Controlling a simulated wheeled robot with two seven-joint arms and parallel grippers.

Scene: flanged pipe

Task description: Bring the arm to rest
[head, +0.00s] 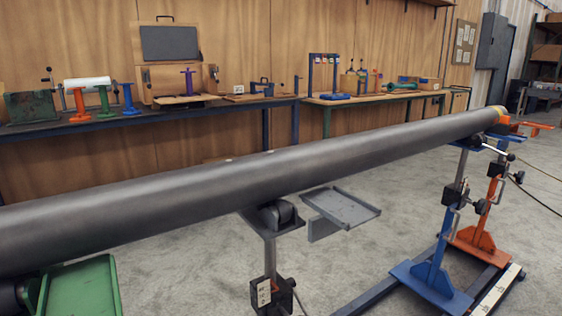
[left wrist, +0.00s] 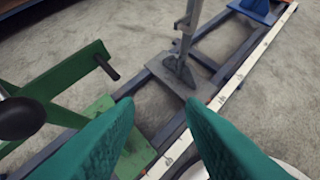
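A long dark grey pipe (head: 230,185) runs from the lower left to the upper right in the head view, resting on stands. No arm or gripper of mine shows in the head view. In the left wrist view the two teal fingers of my left gripper (left wrist: 160,108) reach in from the bottom. They stand apart with nothing between them, above the floor rail. My right gripper is not in any view.
A blue stand (head: 435,270) and an orange stand (head: 480,230) are at the right. In the left wrist view a green stand (left wrist: 60,95) is close left of the fingers.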

